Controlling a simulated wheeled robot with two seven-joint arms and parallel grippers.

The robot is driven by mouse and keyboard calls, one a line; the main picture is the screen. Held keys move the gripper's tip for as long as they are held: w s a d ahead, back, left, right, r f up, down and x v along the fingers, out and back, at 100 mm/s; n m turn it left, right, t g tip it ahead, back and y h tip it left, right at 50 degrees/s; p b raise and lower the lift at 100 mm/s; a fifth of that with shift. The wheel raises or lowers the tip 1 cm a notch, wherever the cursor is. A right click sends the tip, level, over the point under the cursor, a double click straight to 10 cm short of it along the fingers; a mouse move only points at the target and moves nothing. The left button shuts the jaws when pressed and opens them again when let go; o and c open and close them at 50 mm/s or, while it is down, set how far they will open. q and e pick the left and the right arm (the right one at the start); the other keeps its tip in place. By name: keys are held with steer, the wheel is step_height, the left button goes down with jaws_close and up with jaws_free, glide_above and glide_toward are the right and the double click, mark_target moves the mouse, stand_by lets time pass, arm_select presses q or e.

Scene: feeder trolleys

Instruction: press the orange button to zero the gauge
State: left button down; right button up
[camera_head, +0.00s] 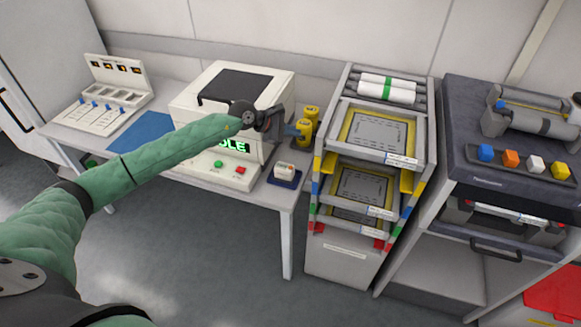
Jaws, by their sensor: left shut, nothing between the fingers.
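My left arm comes in from the left and reaches across the white machine. My left gripper (292,131) is shut and empty, in front of the yellow cans and above the table's right end. Below it, a small white device (285,169) sits on a dark blue pad; it may be the gauge, but its face and any button are too small to read. An orange block-like knob (511,158) stands in a row on the right-hand unit; I cannot tell whether it is a button. My right gripper is not in view.
The white machine (213,117) has a green display, a green button (218,164) and a red button (240,170). Two yellow cans (311,114) stand at the table's back right. A feeder trolley (345,262) with framed trays stands right of the table.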

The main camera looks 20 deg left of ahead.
arm_select(q)
steer(key=f, duration=0.1)
steer(key=s+a+f+m+g+y, duration=0.1)
steer(key=f+m, duration=0.1)
steer(key=shift+s+a, duration=0.3)
steer(key=shift+a, duration=0.05)
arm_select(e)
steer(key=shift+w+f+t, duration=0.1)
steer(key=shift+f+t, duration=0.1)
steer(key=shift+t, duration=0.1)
arm_select(q)
steer(key=shift+f, duration=0.2)
glide_above(291, 167)
steer(key=a, duration=0.1)
steer(key=f, duration=0.6)
steer(key=shift+s+a+f, duration=0.1)
steer(key=shift+s+a, duration=0.1)
steer(key=shift+s, duration=0.05)
steer(key=shift+f+b, duration=0.75)
steer(key=shift+b, duration=0.2)
steer(key=shift+f+b, duration=0.4)
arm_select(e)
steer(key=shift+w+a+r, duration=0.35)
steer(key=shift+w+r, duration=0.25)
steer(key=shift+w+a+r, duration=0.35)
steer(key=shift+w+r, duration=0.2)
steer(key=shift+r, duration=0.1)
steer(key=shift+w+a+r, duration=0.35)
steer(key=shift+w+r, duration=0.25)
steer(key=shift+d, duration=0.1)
